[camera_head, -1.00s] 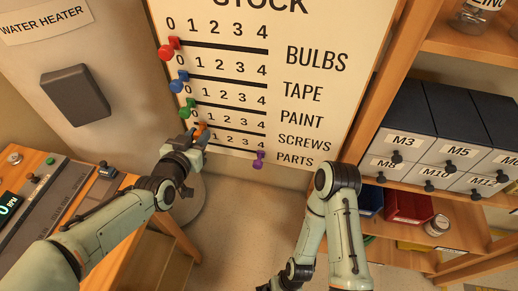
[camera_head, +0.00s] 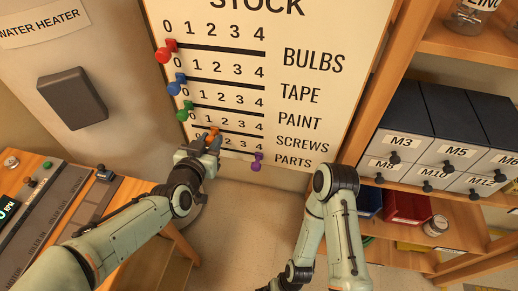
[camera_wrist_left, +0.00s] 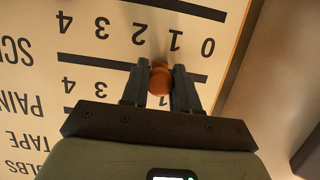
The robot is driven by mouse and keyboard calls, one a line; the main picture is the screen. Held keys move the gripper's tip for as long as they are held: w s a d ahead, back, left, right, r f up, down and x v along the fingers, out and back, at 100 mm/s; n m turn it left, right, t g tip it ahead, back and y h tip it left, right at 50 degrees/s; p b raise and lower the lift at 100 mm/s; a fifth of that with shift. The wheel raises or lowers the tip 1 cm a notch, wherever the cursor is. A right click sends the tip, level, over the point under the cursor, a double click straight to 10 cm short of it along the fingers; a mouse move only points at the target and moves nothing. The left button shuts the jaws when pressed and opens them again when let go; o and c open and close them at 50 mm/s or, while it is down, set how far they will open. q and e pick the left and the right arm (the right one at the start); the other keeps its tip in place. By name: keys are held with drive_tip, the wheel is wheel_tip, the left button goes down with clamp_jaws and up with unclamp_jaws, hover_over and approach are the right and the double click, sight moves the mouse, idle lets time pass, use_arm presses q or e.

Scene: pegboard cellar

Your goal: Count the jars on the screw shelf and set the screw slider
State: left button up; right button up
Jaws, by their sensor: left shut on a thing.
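The stock board (camera_head: 310,30) has five slider rows, each numbered 0 to 4. My left gripper (camera_head: 212,143) is shut on the orange knob (camera_head: 214,132) of the SCREWS row. The knob also shows between the fingers in the left wrist view (camera_wrist_left: 160,80), where the board appears upside down. There it lines up roughly between 1 and 2 of the neighbouring row's numbers; its own nearby numbers are hidden by the gripper. A glass jar (camera_head: 478,14) stands on the upper right shelf, cut off by the frame edge.
Red (camera_head: 167,51), blue (camera_head: 177,84) and green (camera_head: 185,110) knobs sit at the left ends of their rows. The purple knob (camera_head: 256,161) is at the right end of PARTS. Labelled drawers (camera_head: 448,150) stand right. A bench (camera_head: 60,200) is at left.

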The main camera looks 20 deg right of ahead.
sight(257, 140)
use_arm(q)
drive_tip(key=shift+s+d+p, duration=0.6)
drive_tip(key=shift+s+d, duration=0.1)
drive_tip(key=shift+d, duration=0.3)
drive_tip(key=shift+s+d+p, duration=0.55)
drive_tip(key=shift+s+d, duration=0.15)
drive_tip(key=shift+d, duration=0.25)
drive_tip(key=shift+s+d+p, duration=0.35)
drive_tip(key=shift+s+d, duration=0.3)
drive_tip(key=shift+d, duration=0.25)
drive_tip(key=shift+s+d+p, duration=0.3)
drive_tip(key=shift+s+d, duration=0.35)
drive_tip(key=shift+d, duration=0.25)
drive_tip(key=shift+s+d+p, duration=0.35)
drive_tip(key=shift+s+d, duration=0.3)
drive_tip(key=shift+d, duration=0.25)
drive_tip(key=o, duration=1.6)
drive_tip(key=shift+c, duration=0.2)
use_arm(e)
drive_tip(key=r, duration=0.2)
drive_tip(key=w+r, duration=0.1)
drive_tip(key=r, duration=0.1)
drive_tip(key=shift+w+r, duration=0.2)
drive_tip(key=shift+r, duration=0.05)
use_arm(q)
drive_tip(key=shift+s+a, duration=0.25)
use_arm(e)
drive_tip(key=shift+f, duration=0.15)
